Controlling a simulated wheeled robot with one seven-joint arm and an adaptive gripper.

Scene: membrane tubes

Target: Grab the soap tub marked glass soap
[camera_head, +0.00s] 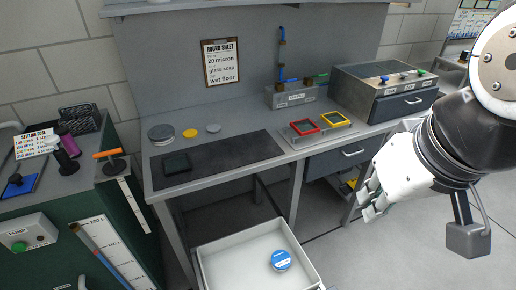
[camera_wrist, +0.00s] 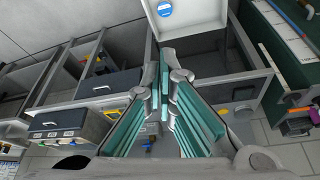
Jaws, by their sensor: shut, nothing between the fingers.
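A round blue tub (camera_head: 281,260) with a white label band lies in an open white drawer or tray (camera_head: 228,251) low at the front of the bench. The label is too small to read, so I cannot tell if it says glass soap. In the wrist view the tub (camera_wrist: 165,10) shows at the top edge, beyond my fingertips. My gripper (camera_head: 371,203) is shut and empty, in the air to the right of the drawer and well apart from the tub. Its teal fingers (camera_wrist: 163,85) meet in the wrist view.
The grey bench (camera_head: 222,170) carries red (camera_head: 304,127) and yellow (camera_head: 335,119) frames, a dark mat and small discs. A grey unit (camera_head: 385,85) with knobs stands at the right. A green cabinet (camera_head: 130,245) is at the left. Open floor lies below my arm.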

